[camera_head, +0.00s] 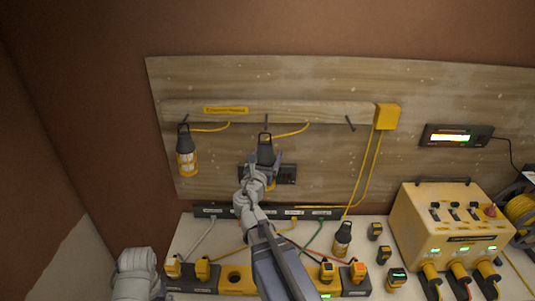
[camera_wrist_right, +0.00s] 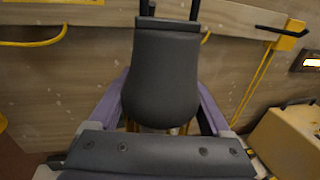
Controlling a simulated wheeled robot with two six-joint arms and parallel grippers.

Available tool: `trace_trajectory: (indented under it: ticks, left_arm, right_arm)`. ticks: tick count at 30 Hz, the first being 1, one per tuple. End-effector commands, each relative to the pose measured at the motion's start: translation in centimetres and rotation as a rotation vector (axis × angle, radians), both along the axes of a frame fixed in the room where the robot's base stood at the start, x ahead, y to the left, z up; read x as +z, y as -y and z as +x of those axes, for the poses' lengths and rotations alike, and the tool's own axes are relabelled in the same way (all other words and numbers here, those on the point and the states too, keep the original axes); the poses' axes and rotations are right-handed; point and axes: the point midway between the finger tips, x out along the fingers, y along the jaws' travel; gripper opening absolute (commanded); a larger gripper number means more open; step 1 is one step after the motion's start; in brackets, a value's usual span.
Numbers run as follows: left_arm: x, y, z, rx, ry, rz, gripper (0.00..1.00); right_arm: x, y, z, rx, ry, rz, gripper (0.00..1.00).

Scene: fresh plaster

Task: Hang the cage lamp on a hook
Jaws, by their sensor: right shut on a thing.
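A cage lamp with a dark cap (camera_head: 265,145) is held upright by my right gripper (camera_head: 263,172), just below the middle hook (camera_head: 266,120) of the wooden rail. I cannot tell whether its top loop is over the hook. In the right wrist view the dark cap (camera_wrist_right: 162,75) fills the middle, with purple fingers on both sides; the cage is mostly hidden. Another cage lamp (camera_head: 187,160) hangs from the left hook (camera_head: 184,120). A third lamp (camera_head: 342,240) stands on the bench. The right hook (camera_head: 350,123) is bare; it also shows in the wrist view (camera_wrist_right: 280,31). My left gripper is not in view.
A yellow box (camera_head: 387,117) with yellow cables sits at the rail's right end. A dark power strip (camera_head: 270,212) runs along the back of the bench. A beige switch unit (camera_head: 455,220) stands right, near small yellow-black batteries (camera_head: 375,231). A display (camera_head: 457,136) is on the wall.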

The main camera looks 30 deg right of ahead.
Motion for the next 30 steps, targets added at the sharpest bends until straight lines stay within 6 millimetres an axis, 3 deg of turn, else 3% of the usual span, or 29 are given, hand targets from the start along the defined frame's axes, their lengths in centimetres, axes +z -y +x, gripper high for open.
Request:
trace_trajectory:
  ticks: [13,30]
  left_arm:
    - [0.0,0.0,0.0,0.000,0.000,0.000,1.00]
    - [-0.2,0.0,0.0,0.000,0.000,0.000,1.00]
  right_arm:
    - [0.0,0.2,0.4,0.000,-0.001,-0.001,0.07]
    - [-0.2,1.8,2.9,0.000,-0.001,-0.001,0.07]
